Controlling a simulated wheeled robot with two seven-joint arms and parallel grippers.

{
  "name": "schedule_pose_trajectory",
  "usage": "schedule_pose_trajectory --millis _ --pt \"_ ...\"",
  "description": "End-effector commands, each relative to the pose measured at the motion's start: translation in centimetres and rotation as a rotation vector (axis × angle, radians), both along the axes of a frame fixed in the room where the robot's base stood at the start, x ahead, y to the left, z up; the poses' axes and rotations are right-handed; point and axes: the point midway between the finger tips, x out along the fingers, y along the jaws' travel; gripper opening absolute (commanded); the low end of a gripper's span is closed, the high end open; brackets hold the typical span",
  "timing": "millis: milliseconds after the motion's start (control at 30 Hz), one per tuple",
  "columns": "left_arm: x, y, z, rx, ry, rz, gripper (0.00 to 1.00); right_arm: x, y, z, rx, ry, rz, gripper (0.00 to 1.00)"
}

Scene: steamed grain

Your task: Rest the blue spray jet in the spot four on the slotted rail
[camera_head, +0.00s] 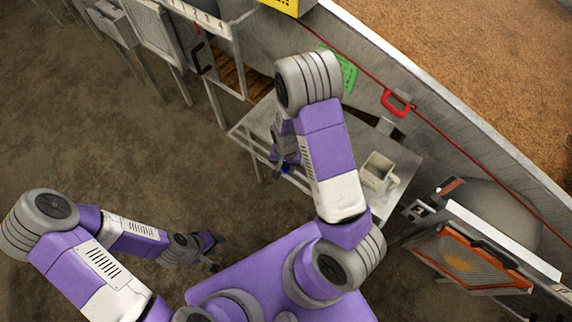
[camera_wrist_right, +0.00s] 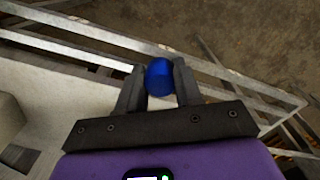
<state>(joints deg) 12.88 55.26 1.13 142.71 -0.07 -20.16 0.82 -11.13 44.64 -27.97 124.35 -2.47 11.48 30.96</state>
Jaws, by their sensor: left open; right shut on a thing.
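The blue spray jet (camera_wrist_right: 159,77) shows as a rounded blue end between the fingers of my right gripper (camera_wrist_right: 158,72), which is shut on it. In the head view a small bit of blue (camera_head: 285,169) shows at that gripper, above the near left side of the metal table; my right arm partly hides it. A pale rail (camera_head: 207,21) marked with numbers up to 4 is at the top, left of centre, away from the right gripper. Its slots are too small to make out. My left gripper (camera_head: 215,252) is open and empty, low over the floor.
A metal table (camera_head: 402,170) carries a pale square container (camera_head: 379,170) on its right. A long wall with a red hose and red handle (camera_head: 396,102) runs behind. An orange-framed panel (camera_head: 470,262) stands at right. The floor at left is open.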

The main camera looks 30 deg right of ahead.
Motion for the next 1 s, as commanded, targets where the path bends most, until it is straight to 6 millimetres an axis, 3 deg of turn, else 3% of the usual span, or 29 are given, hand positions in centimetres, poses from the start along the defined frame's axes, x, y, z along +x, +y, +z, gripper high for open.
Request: schedule_pose_trajectory --millis 200,233,400,733,1000 --pt "0.0 0.0 0.0 0.000 0.000 0.000 0.43 0.0 0.0 0.0 -0.001 -0.001 0.000 0.05" --pt "0.0 0.0 0.0 0.000 0.000 0.000 0.43 0.0 0.0 0.0 -0.001 -0.001 0.000 0.38" --pt "0.0 0.0 0.0 0.000 0.000 0.000 0.43 0.0 0.0 0.0 -0.001 -0.001 0.000 0.64" --pt "0.0 0.0 0.2 0.000 0.000 0.000 0.43 0.1 0.0 0.4 0.000 -0.001 0.001 0.64" --pt "0.0 0.0 2.2 0.000 0.000 0.000 0.43 0.1 0.0 4.7 0.000 -0.004 0.001 0.64"
